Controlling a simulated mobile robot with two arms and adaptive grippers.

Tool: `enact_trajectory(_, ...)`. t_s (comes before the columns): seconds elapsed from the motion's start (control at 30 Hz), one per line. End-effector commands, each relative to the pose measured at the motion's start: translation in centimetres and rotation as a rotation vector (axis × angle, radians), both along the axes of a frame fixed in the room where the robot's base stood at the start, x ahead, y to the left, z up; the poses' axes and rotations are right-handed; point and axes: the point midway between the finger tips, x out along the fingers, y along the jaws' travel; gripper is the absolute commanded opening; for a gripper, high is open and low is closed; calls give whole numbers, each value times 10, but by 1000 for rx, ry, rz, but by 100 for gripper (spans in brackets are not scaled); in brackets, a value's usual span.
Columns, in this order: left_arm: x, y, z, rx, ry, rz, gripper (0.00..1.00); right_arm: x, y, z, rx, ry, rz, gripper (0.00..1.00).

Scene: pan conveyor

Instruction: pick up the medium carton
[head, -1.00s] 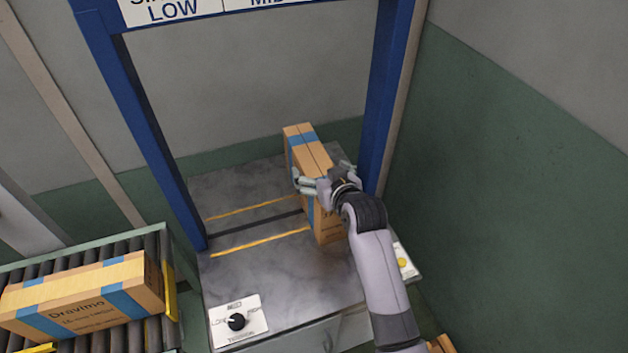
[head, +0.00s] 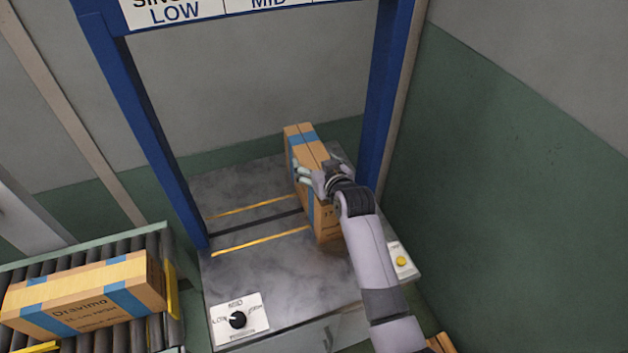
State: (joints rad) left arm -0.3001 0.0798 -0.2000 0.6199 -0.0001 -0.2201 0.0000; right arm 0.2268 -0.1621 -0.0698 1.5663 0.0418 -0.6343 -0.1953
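A tan carton with blue bands (head: 327,215) stands upright on the grey table under the blue frame; I take it to be the medium carton, though its size label is not readable. My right gripper (head: 318,170) is at its upper part, with pale fingers over its left side and a darker part by its right side. The fingers look spread, and no firm hold shows. The gripper and wrist hide part of the carton's right side. My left gripper is not in view.
Another blue-banded carton (head: 85,295) lies on the roller conveyor (head: 140,250) at left. Blue posts (head: 385,110) flank the table (head: 270,270). A dial panel (head: 239,318) and a yellow button (head: 401,261) sit near its front. The table left of the carton is clear.

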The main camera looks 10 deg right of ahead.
Motion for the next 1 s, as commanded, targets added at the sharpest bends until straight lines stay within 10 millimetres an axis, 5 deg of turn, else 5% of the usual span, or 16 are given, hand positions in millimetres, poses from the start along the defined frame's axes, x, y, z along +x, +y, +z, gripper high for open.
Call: enact_trajectory(1.0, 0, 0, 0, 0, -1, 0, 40, 0, -2, -2, -9, 2, -1, 6)
